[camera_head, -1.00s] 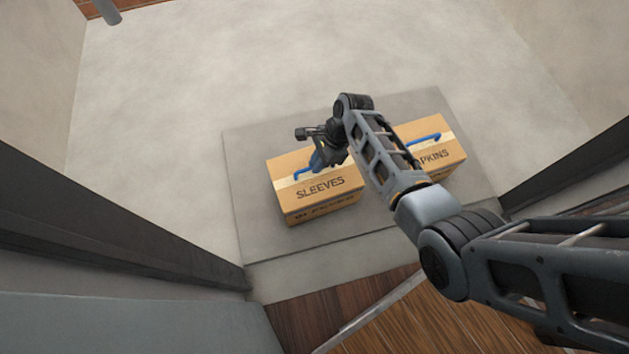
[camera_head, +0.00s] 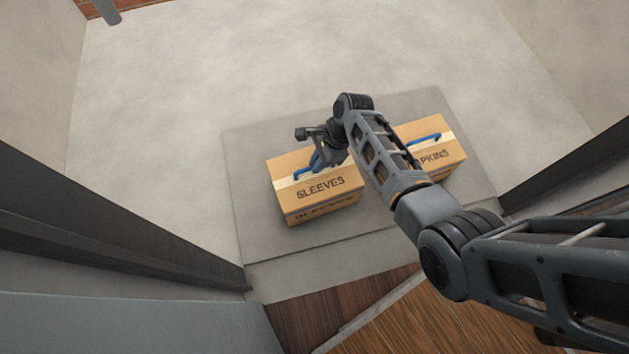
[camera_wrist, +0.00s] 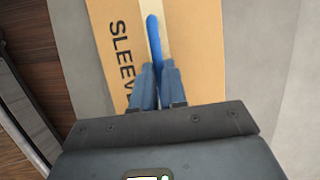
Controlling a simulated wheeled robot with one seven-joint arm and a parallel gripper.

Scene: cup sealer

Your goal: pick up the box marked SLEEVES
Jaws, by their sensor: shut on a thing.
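The cardboard box marked SLEEVES (camera_head: 318,197) stands upright on a grey slab on the floor, with a blue handle (camera_head: 301,174) on its taped top. My gripper (camera_head: 318,163) is over the box top, at the right part of the handle. In the wrist view my gripper (camera_wrist: 158,100) has its blue fingers shut on the blue handle (camera_wrist: 153,40), and the box top (camera_wrist: 190,45) lies below with its lettering partly hidden. I cannot see any gap beneath the box.
A second cardboard box (camera_head: 441,157), its lettering partly covered by my arm, stands close to the right with its own blue handle. Both rest on the grey slab (camera_head: 250,160). Dark frames stand at left and right. Pale floor (camera_head: 200,70) beyond is clear.

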